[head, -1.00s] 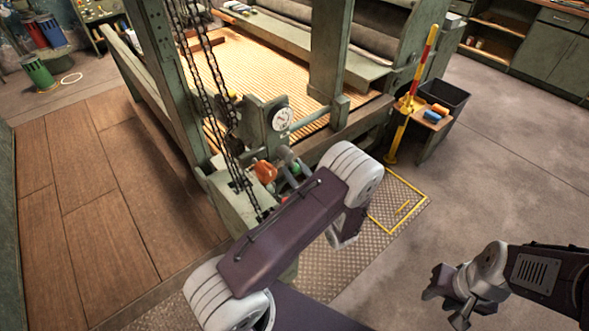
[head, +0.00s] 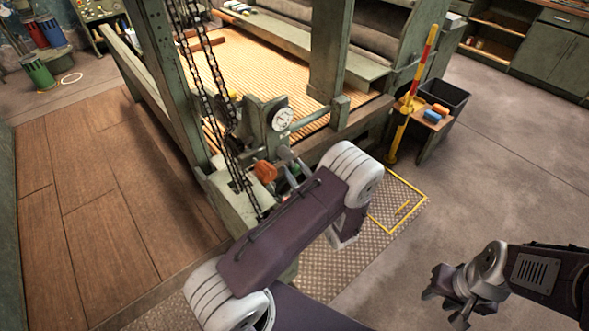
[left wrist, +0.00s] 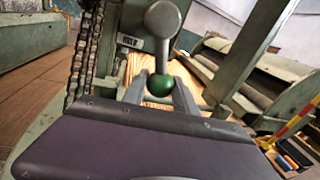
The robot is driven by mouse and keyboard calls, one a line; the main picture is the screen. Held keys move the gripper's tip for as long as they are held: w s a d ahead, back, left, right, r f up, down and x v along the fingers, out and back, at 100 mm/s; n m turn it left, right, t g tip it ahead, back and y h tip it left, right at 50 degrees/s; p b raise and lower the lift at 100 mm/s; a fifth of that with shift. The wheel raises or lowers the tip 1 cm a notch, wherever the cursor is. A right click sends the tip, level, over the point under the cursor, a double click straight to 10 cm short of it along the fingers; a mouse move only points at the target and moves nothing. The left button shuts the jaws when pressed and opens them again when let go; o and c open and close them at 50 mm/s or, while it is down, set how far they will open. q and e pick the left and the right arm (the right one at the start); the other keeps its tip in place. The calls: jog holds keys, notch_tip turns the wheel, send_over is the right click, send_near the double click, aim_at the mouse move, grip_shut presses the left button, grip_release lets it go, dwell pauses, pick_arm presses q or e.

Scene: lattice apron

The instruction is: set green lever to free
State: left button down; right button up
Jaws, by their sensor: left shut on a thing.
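The green lever's round knob (left wrist: 161,85) shows in the left wrist view between the two grey fingers of my left gripper (left wrist: 158,92). The gripper is shut on it. In the head view my left arm covers most of this gripper and the lever. Above the green knob in the wrist view is a lever with a grey ball end (left wrist: 163,18). An orange-red knob (head: 265,171) stands beside it in the head view. I cannot read any lever position marks. My right gripper (head: 447,297) is open and empty, over the floor at the lower right.
A dial gauge (head: 282,119) sits on the loom frame above the levers. Chains (head: 207,80) hang on the left. The floor between bench and right arm is clear.

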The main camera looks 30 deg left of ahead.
dwell(0.6)
pick_arm(q)
jog(key=shift+w+d+n+b, duration=0.25)
jog(key=shift+w+n+b, duration=0.35)
jog(key=shift+n+b, duration=0.6)
jog(key=w+d+r+n+g+y+b, duration=0.1)
jog(key=w+r+n+y+b, duration=0.2)
jog(key=r+n+b, duration=0.4)
jog(key=shift+w+d+r+n+b, duration=0.3)
jog(key=shift+n+b, duration=2.9)
jog(key=shift+n, duration=0.5)
jog(key=c, duration=1)
grip_release()
jog(key=shift+r, duration=0.1)
